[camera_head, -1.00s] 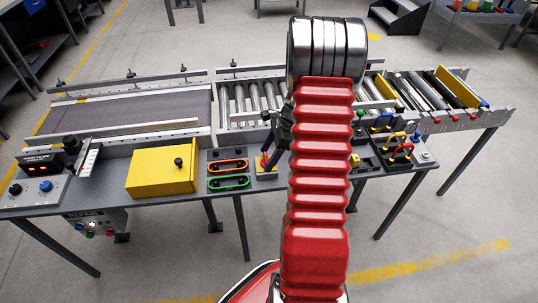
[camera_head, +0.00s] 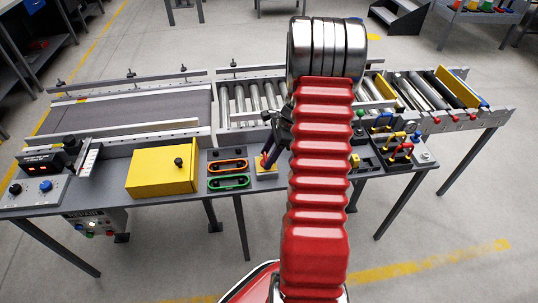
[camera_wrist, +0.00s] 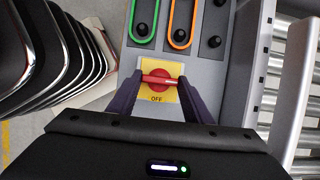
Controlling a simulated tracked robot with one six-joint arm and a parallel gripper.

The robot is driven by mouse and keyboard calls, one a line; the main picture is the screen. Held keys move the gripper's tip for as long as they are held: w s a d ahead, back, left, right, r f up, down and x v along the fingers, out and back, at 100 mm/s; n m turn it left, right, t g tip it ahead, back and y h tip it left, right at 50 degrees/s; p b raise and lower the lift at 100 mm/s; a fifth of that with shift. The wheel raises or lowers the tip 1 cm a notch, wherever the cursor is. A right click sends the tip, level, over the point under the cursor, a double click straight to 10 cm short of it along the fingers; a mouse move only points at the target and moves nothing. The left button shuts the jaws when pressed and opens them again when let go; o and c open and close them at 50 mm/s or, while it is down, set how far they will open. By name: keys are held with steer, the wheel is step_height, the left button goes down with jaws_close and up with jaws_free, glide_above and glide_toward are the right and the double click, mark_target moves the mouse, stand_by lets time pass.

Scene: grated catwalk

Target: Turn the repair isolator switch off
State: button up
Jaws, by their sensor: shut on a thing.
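The isolator switch is a red rotary knob (camera_wrist: 158,81) on a yellow plate (camera_wrist: 170,97), marked OFF below the knob in the wrist view. Its red bar lies level across that picture, with a finger at each end. My gripper (camera_wrist: 159,83) is shut on the red bar. In the head view the yellow plate (camera_head: 267,172) shows left of my red arm, and my gripper (camera_head: 270,154) reaches down over it. The fingers hide much of the knob there. Any other marking on the plate is hidden or too small to read.
Beside the switch are a green-rimmed slot (camera_head: 229,182), an orange-rimmed slot (camera_head: 228,166) and a yellow box (camera_head: 162,173). Coloured handles (camera_head: 400,148) stand to the right of my arm. The roller conveyor (camera_head: 250,103) runs close behind.

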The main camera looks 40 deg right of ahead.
steer(key=shift+f+n, duration=0.1)
steer(key=shift+n, duration=0.3)
steer(key=n+g, duration=0.1)
steer(key=n, duration=0.2)
steer(key=shift+w+g+y, duration=0.1)
steer(key=shift+g+y, duration=0.2)
steer(key=n+g, duration=0.1)
steer(key=n, duration=0.4)
steer(key=shift+w+g, duration=0.1)
steer(key=shift+g, duration=0.3)
steer(key=n+g, duration=0.1)
steer(key=n, duration=0.3)
steer(key=shift+w+a+g, duration=0.1)
steer(key=shift+a+g, duration=0.05)
steer(key=shift+g, duration=0.25)
steer(key=n+h, duration=0.1)
steer(key=n, duration=0.1)
steer(key=n+g, duration=0.1)
steer(key=n, duration=0.2)
steer(key=shift+h, duration=0.4)
steer(key=o, duration=1.1)
steer(key=shift+w, duration=0.1)
steer(key=shift+c, duration=0.2)
